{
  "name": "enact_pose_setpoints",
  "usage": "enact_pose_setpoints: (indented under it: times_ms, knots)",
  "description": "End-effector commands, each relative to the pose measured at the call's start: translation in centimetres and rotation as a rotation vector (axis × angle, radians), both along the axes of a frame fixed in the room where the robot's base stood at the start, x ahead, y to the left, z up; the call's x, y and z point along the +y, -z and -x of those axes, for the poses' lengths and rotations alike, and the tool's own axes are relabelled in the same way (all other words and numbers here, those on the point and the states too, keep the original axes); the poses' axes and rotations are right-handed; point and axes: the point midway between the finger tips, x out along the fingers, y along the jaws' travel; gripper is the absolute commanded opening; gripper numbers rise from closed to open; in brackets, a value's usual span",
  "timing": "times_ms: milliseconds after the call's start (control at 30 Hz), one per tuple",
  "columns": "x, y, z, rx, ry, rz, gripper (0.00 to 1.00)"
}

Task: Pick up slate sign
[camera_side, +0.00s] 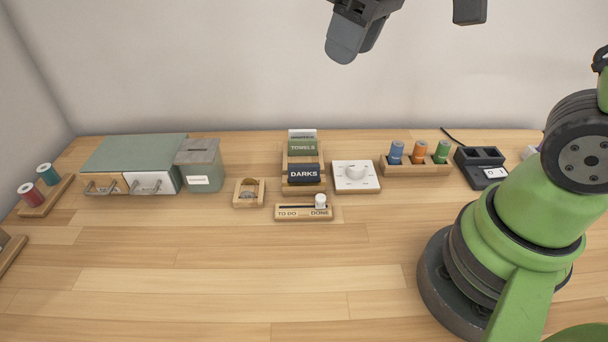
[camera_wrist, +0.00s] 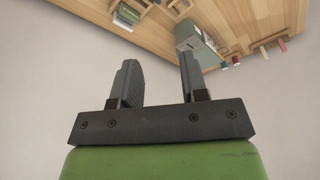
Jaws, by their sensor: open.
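A dark slate-coloured sign lettered DARKS (camera_side: 304,173) stands at the front of a wooden rack (camera_side: 285,165) in the side view. Behind it in the same rack stand a green sign lettered TOWELS (camera_side: 303,148) and a pale sign (camera_side: 302,134), mostly hidden. My gripper (camera_side: 357,48) is open and empty, high above the table at the top of the side view, well apart from the rack. In the wrist view both fingers of my gripper (camera_wrist: 159,65) are spread with nothing between them. I cannot make out the dark sign's face there.
A slider board (camera_side: 290,212) lies just in front of the rack. A wooden ring holder (camera_side: 241,200) is to its left and a white dial box (camera_side: 345,184) close on its right. A grey-green tin (camera_side: 205,172) stands further left. The front table (camera_side: 220,270) is clear.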

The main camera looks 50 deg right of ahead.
Motion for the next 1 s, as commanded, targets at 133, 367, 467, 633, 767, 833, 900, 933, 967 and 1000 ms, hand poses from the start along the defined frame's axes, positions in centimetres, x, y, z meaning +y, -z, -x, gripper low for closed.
enact_pose_setpoints:
  times_ms: [133,367,467,633,767,833,900,933,967,1000]
  knots:
    - [0.4,4.1,-4.0,0.125,-0.196,0.091,0.40]
    - [1.0,11.3,-7.8,0.281,-0.471,0.186,0.40]
    - [1.2,13.5,-8.5,0.323,-0.549,0.208,0.40]
    - [1.2,15.7,-8.8,0.356,-0.607,0.222,0.40]
    - [1.0,17.7,-8.5,0.361,-0.611,0.222,0.40]
    - [0.9,18.7,-8.5,0.359,-0.611,0.222,0.40]
    - [0.8,19.4,-8.4,0.357,-0.609,0.223,0.40]
    - [0.8,19.6,-8.4,0.357,-0.609,0.223,0.40]
    - [0.8,19.8,-8.4,0.357,-0.608,0.222,0.40]
    - [0.7,20.1,-8.4,0.356,-0.608,0.222,0.40]
